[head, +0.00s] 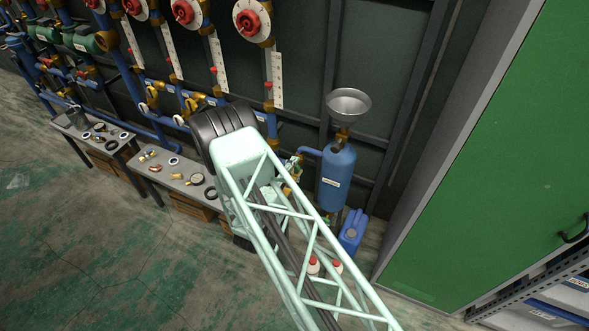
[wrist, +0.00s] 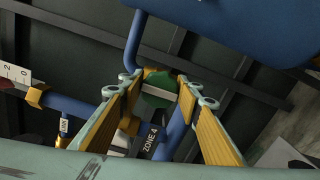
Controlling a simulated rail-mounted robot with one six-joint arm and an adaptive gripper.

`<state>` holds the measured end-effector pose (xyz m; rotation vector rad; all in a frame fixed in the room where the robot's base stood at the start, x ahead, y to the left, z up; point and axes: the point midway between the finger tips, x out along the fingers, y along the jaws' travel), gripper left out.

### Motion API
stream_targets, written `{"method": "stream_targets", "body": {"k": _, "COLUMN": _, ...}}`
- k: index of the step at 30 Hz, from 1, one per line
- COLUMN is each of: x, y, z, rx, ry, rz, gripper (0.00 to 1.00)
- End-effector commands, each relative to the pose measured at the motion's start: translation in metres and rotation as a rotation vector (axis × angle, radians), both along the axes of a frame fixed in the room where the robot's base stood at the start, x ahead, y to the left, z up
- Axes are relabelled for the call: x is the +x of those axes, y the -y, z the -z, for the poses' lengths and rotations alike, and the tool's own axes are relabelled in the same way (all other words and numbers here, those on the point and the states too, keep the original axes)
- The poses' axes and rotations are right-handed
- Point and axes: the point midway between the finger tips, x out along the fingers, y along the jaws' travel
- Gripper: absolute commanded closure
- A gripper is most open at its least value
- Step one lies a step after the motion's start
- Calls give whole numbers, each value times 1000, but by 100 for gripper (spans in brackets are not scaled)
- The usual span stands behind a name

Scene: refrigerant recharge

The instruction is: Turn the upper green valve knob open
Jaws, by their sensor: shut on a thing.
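A green valve knob (wrist: 158,84) shows in the wrist view on a yellow fitting, joined to a blue pipe (wrist: 139,42). My gripper (wrist: 158,90) has its two yellow-padded fingers on either side of this knob and is shut on it. The knob's lower part and the valve body are partly hidden by the fingers. In the head view my arm hides most of the gripper and the knob, beside the blue tank (head: 337,180). I cannot tell from the frames how far the knob is turned.
The tank carries a metal funnel (head: 348,104). A blue jug (head: 352,231) stands on the floor below it. A grey bench (head: 165,187) with small parts and a wall of blue pipes with red-centred gauges (head: 252,22) lie to the left. A green cabinet (head: 480,150) stands right.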

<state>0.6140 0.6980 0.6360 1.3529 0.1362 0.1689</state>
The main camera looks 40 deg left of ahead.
Motion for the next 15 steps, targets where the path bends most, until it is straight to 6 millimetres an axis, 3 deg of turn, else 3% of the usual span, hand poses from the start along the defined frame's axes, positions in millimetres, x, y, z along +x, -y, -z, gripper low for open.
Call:
{"method": "stream_targets", "body": {"k": 3, "x": 0, "y": 0, "z": 1, "rx": -1, "ry": -1, "rz": 0, "gripper": 79}}
{"method": "stream_targets", "body": {"k": 4, "x": 0, "y": 0, "z": 1, "rx": -1, "ry": -1, "rz": 0, "gripper": 68}}
{"method": "stream_targets", "body": {"k": 9, "x": 0, "y": 0, "z": 0, "rx": 0, "ry": -1, "rz": 0, "gripper": 54}}
{"method": "stream_targets", "body": {"k": 15, "x": 0, "y": 0, "z": 0, "rx": 1, "ry": 0, "rz": 0, "gripper": 54}}
